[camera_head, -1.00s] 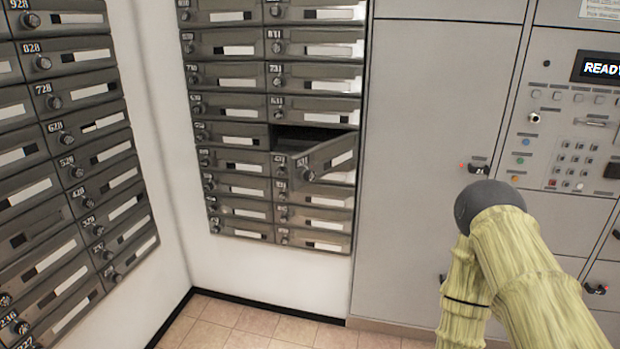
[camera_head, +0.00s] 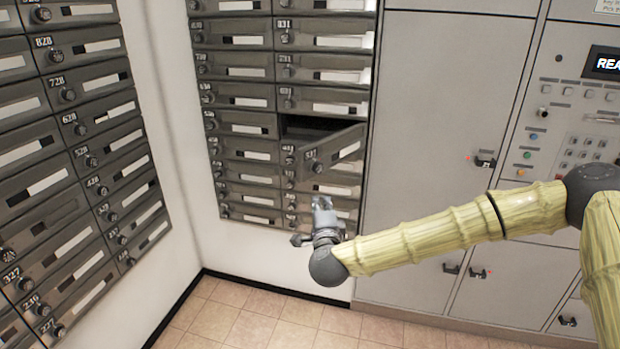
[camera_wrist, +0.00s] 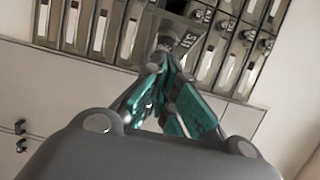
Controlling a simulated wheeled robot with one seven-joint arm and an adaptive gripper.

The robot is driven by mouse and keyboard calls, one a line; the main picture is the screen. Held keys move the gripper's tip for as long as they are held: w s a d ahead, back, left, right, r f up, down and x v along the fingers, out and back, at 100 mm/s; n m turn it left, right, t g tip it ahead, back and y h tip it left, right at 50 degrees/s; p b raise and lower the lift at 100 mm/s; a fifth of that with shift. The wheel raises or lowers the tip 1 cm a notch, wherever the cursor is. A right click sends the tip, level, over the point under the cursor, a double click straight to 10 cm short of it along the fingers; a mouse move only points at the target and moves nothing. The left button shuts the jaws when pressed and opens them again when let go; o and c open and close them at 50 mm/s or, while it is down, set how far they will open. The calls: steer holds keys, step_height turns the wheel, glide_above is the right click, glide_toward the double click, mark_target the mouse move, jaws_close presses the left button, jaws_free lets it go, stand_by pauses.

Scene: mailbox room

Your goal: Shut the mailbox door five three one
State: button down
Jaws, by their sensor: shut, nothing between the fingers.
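The open mailbox door (camera_head: 335,150) is in the right column of the middle mailbox bank. It swings outward, hinged on its right side, with a knob and a small number plate on its free left end. Behind it the dark compartment (camera_head: 303,127) shows. My gripper (camera_head: 322,203) is in front of and below the door, pointing up toward it. In the wrist view my gripper (camera_wrist: 166,62) has its fingertips together with nothing between them. The door (camera_wrist: 182,32) appears just beyond the fingertips there; I cannot tell if they touch.
The other doors of the middle bank (camera_head: 245,128) look shut. A second mailbox bank (camera_head: 85,130) covers the left wall. Grey locker panels (camera_head: 430,100) and a control panel with a screen (camera_head: 575,130) stand to the right. The tiled floor (camera_head: 270,320) below is clear.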

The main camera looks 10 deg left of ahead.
steer(key=p, duration=0.4)
glide_toward(309, 170)
steer(key=w+d, duration=0.2)
steer(key=shift+w+a+f+p, duration=0.1)
steer(key=shift+w+a+p, duration=0.45)
steer(key=shift+w+a, duration=0.85)
steer(key=shift+w, duration=0.1)
steer(key=shift+f, duration=0.1)
steer(key=shift+a+h, duration=0.1)
steer(key=shift+h, duration=0.2)
